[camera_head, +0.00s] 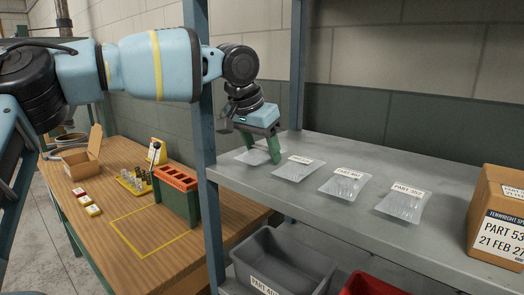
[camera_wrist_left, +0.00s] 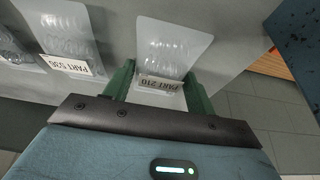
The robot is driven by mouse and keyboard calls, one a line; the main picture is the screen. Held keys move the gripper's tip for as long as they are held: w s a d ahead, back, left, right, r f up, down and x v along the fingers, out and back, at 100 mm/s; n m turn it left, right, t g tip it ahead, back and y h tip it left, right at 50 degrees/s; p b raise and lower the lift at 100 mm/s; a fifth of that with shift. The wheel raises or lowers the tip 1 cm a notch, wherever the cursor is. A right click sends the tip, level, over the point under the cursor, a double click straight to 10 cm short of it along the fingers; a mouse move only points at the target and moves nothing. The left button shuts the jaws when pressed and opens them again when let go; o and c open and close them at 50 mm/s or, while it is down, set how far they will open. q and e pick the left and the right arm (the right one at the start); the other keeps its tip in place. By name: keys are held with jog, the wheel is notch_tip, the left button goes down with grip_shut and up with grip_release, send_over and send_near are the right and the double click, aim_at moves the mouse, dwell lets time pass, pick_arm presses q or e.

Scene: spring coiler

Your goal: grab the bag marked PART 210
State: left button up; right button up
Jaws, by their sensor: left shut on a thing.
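The bag marked PART 210 (camera_wrist_left: 165,48) is a clear pouch with coiled springs inside and a white label, read upside down in the left wrist view. My left gripper (camera_wrist_left: 158,90) has its green fingers on either side of the bag's label end, shut on it. In the head view the same bag (camera_head: 251,157) lies at the left end of the grey shelf, partly hidden by my left gripper (camera_head: 261,150). Whether the bag is lifted off the shelf I cannot tell. My right gripper is not in view.
More labelled bags lie in a row to the right: one beside it (camera_head: 298,169), then another (camera_head: 344,184) and PART 352 (camera_head: 403,205). A cardboard box (camera_head: 500,215) stands at the far right. A blue-grey shelf post (camera_head: 208,140) rises close left of the gripper.

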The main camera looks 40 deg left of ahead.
aim_at(266, 145)
pick_arm(q)
jog(key=shift+r, duration=1.65)
jog(key=s+d+r+b, duration=0.1)
jog(key=s+d, duration=0.3)
jog(key=s, duration=1.1)
jog(key=shift+s+d+r, duration=0.15)
jog(key=shift+s+r, duration=0.05)
jog(key=shift+r, duration=0.05)
